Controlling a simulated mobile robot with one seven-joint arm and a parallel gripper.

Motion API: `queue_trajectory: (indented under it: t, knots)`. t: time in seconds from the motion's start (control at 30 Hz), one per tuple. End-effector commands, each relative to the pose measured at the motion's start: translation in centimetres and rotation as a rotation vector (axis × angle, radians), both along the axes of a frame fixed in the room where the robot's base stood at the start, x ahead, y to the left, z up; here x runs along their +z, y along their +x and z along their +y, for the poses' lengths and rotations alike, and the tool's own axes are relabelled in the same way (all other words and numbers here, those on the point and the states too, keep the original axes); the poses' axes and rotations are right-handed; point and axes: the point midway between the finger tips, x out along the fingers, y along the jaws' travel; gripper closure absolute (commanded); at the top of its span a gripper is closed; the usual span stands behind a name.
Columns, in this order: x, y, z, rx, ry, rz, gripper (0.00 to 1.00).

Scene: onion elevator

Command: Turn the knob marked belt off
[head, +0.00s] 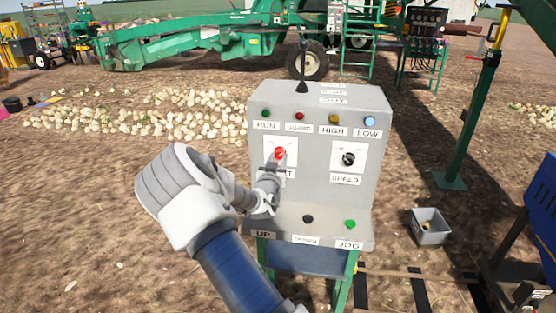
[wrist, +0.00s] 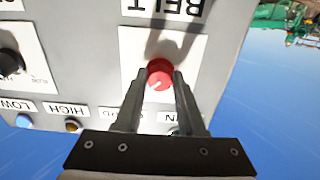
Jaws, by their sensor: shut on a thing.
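The red belt knob (head: 280,153) sits on a white plate at the left of the grey control box (head: 310,193). In the head view my gripper (head: 275,172) reaches up to it from below and covers part of the label under it. In the wrist view the red knob (wrist: 160,73) lies between my two fingertips (wrist: 160,78), which are shut on its sides. A white pointer mark shows on the knob's face. The label BELT (wrist: 165,7) is upside down there.
A black speed knob (head: 348,159) is to the right on the same panel. A black lever (head: 302,70) stands on top. Coloured lamps line the upper edge, and buttons (head: 350,224) sit on the lower ledge. A grey bin (head: 429,226) is on the ground at right.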

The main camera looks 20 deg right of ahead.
Motion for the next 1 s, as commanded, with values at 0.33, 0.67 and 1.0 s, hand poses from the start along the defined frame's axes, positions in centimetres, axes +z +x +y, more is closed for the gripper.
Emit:
queue_trajectory:
  t: [0.33, 0.67, 1.0]
  knots:
    - [-0.2, -0.04, -0.03, 0.0, -0.065, 0.044, 1.0]
    - [-0.26, -0.1, -0.09, 0.0, -0.279, 0.187, 1.0]
    - [-0.15, -0.14, -0.14, 0.0, -0.549, 0.371, 1.0]
